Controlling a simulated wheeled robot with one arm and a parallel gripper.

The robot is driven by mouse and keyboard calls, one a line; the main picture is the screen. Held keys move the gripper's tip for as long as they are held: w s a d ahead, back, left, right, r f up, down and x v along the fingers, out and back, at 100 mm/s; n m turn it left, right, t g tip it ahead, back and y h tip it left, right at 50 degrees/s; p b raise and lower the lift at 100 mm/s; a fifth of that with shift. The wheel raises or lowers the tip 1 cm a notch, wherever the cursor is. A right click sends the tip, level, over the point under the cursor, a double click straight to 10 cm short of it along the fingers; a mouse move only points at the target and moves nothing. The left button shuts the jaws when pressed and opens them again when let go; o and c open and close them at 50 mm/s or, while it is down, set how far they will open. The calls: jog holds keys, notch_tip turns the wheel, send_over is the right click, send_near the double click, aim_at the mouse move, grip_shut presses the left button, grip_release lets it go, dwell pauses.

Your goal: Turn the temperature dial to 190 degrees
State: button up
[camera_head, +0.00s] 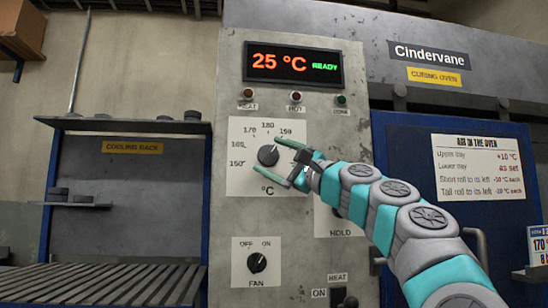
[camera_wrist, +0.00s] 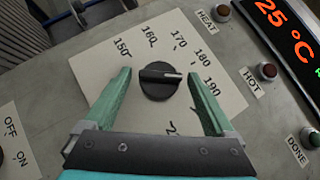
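The temperature dial (camera_head: 268,155) is a round black knob on a white scale plate, with numbers from 150 upward around it. In the wrist view the dial (camera_wrist: 160,82) has a white pointer line aimed right, between the 180 and 190 marks; I cannot tell the exact reading. My gripper (camera_head: 265,154) is open in front of the plate. In the wrist view its green fingers (camera_wrist: 160,74) stand on both sides of the dial, with visible gaps. Numbers past 190 are partly hidden by the right finger.
The display (camera_head: 292,65) above reads 25 °C READY. Small lamps HEAT, HOT and DONE sit below it. A fan knob (camera_head: 257,263) is lower on the panel, near a heat switch. A cooling rack (camera_head: 130,150) is left; the blue oven door (camera_head: 400,150) is right.

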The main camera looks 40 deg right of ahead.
dwell(0.3)
jog(key=shift+b+v, duration=0.6)
jog(key=shift+v, duration=3.35)
